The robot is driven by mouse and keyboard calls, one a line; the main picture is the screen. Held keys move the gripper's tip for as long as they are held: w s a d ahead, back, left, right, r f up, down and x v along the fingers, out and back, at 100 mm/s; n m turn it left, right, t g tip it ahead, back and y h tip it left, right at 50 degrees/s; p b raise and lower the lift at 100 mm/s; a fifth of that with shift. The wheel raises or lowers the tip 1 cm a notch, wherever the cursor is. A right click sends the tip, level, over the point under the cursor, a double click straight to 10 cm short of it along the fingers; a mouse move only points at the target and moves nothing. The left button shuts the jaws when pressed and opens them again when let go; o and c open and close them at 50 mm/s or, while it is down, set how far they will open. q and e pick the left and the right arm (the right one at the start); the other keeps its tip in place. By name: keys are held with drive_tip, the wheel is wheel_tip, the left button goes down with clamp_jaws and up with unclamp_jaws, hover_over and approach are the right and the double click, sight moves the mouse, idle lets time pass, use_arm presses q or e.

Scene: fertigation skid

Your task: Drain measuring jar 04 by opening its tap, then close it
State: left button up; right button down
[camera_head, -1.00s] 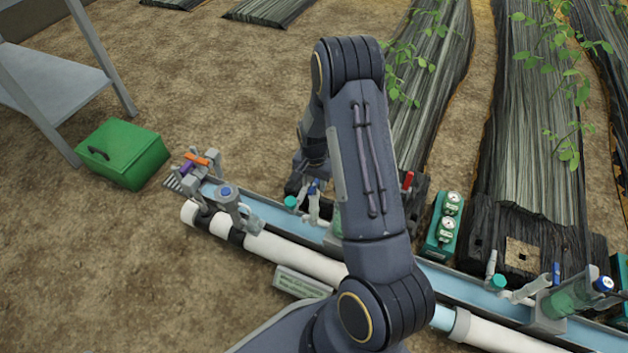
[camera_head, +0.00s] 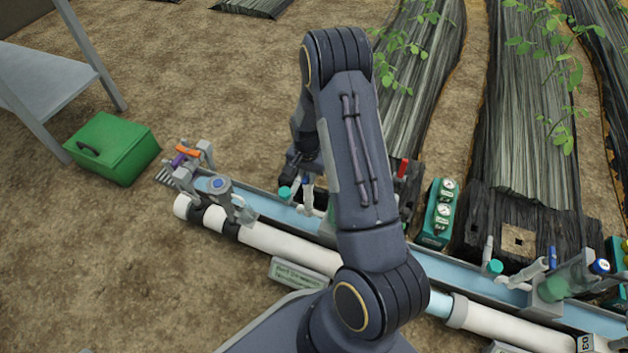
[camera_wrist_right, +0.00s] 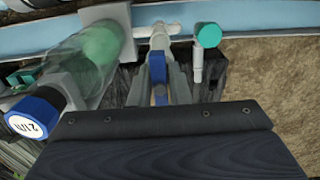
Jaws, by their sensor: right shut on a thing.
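My right gripper (camera_wrist_right: 160,85) is shut on the blue tap handle (camera_wrist_right: 159,72) in the right wrist view. In the head view my right gripper (camera_head: 300,172) is small and low over the blue channel, partly behind my arm. Left of it in the wrist view is a clear measuring jar (camera_wrist_right: 88,62) with green inside and a blue end cap (camera_wrist_right: 36,114); the cap's marking is not clearly legible. In the head view my arm hides most of this jar. No number 04 is readable. My left gripper is not in view.
A teal-capped fitting (camera_wrist_right: 208,36) stands close right of the gripper. Another jar (camera_head: 562,290) is at the right, near a tag reading 03 (camera_head: 586,343). Teal gauges (camera_head: 438,213) stand behind the channel (camera_head: 262,213). A green box (camera_head: 113,148) lies on bare soil at left.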

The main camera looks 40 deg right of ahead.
drive_tip(key=n, duration=1.4)
drive_tip(key=n+p, duration=0.1)
drive_tip(key=n, duration=0.3)
drive_tip(key=shift+r, duration=0.1)
drive_tip(key=shift+n, duration=0.8)
drive_tip(key=shift+w, duration=0.1)
idle(5.2)
